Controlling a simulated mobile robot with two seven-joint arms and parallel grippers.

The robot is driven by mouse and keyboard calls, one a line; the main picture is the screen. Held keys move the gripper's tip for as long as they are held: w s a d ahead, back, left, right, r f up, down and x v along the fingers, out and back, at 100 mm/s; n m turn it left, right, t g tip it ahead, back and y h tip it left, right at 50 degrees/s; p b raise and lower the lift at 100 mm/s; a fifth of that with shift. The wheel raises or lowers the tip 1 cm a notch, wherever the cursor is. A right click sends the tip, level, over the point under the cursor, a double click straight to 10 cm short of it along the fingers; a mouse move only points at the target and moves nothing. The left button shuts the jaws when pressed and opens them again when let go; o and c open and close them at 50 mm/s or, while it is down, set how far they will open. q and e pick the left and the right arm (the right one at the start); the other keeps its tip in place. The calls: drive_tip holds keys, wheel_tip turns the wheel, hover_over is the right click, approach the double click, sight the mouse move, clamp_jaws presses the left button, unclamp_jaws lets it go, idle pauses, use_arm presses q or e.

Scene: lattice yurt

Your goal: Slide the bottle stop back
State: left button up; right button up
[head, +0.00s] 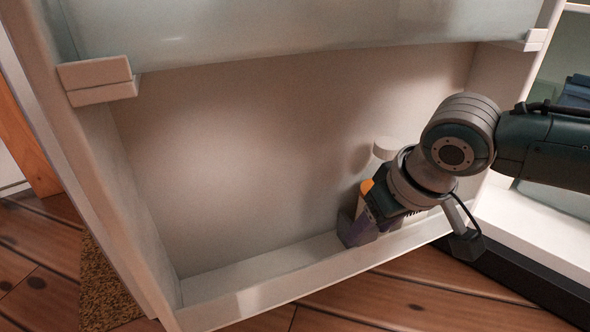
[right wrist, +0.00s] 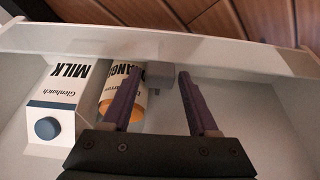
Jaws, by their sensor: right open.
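The bottle stop (right wrist: 160,71) is a small grey block at the front rail of the door bin (right wrist: 90,39) in the right wrist view. It shows between my right gripper's two purple fingers (right wrist: 160,88), nearer the left one. The fingers are apart, and I cannot tell whether either touches the stop. In the head view my right gripper (head: 358,228) reaches down into the bin (head: 237,272) and hides the stop. My left gripper is not in view.
A milk carton (right wrist: 58,100) and a mango bottle (right wrist: 109,97) stand in the bin, left of the fingers in the wrist view. The bin (right wrist: 255,100) is empty on the other side. A door shelf (head: 300,25) runs above.

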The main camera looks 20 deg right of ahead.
drive_tip(key=shift+w+f, duration=0.1)
clamp_jaws()
idle(0.5)
idle(1.0)
